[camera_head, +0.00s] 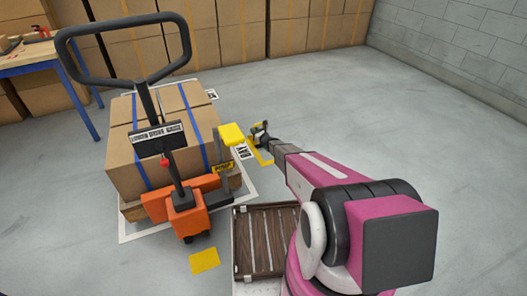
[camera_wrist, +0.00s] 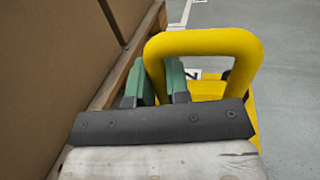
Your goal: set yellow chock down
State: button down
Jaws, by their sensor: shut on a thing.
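The yellow chock (camera_wrist: 205,43) has a thick loop handle. In the wrist view my gripper (camera_wrist: 162,84) has its two green fingers around the near left leg of that loop. The lower part of the chock shows to the right, partly hidden behind the dark gripper body. In the head view my gripper (camera_head: 261,137) reaches out beside the loaded pallet, and only a small yellow and dark bit of the chock (camera_head: 264,127) shows at its tip. I cannot tell whether the chock touches the floor.
A pallet with strapped cartons (camera_head: 130,160) and an orange pallet truck (camera_head: 186,215) stand at the left. Another yellow floor patch (camera_head: 204,261) lies nearer. The floor to the right is clear.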

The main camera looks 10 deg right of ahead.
aim_at(250, 140)
jog(key=shift+m+t+h, duration=0.3)
jog(key=shift+t+h, duration=0.1)
jog(key=shift+h, duration=0.1)
jog(key=w+a+f, duration=0.1)
jog(key=f, duration=0.2)
jog(key=w+a+f, duration=0.1)
jog(key=f, duration=0.2)
jog(key=w+f, duration=0.1)
jog(key=f, duration=0.3)
jog(key=shift+a, duration=0.4)
jog(key=shift+w+d+f, duration=0.1)
jog(key=shift+w+f, duration=0.05)
jog(key=shift+f, duration=0.15)
jog(key=w+d+f, duration=0.3)
jog(key=d+f, duration=0.7)
jog(key=shift+w+d+f, duration=0.25)
jog(key=shift+d+f, duration=0.05)
jog(key=shift+f, duration=0.25)
jog(key=c, duration=1.1)
grip_release()
